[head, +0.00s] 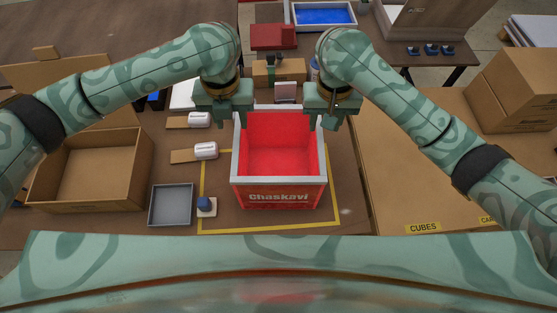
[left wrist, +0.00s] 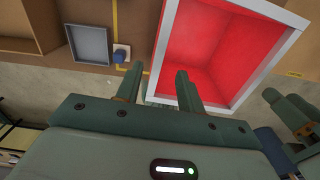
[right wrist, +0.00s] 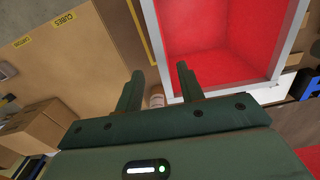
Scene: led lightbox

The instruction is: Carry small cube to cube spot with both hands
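The small cube appears to be the open red box (head: 277,197) with a pale grey rim and "Chaskavi" on its front. It stands upright within a yellow tape outline on the brown table. My left gripper (head: 233,118) is at its back left rim; my right gripper (head: 321,120) is at its back right rim. In the left wrist view the fingers (left wrist: 157,88) are apart, with the rim running between them. In the right wrist view the fingers (right wrist: 160,82) are also apart around the rim. A "CUBES" label (head: 422,228) marks the cardboard-coloured surface at right, likely the cube spot.
A grey tray (head: 171,205) and a blue-topped button (head: 205,205) lie left of the box. An open cardboard box (head: 92,172) stands farther left. Closed cartons (head: 515,90) stand at the back right. The surface behind the "CUBES" label is largely clear.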

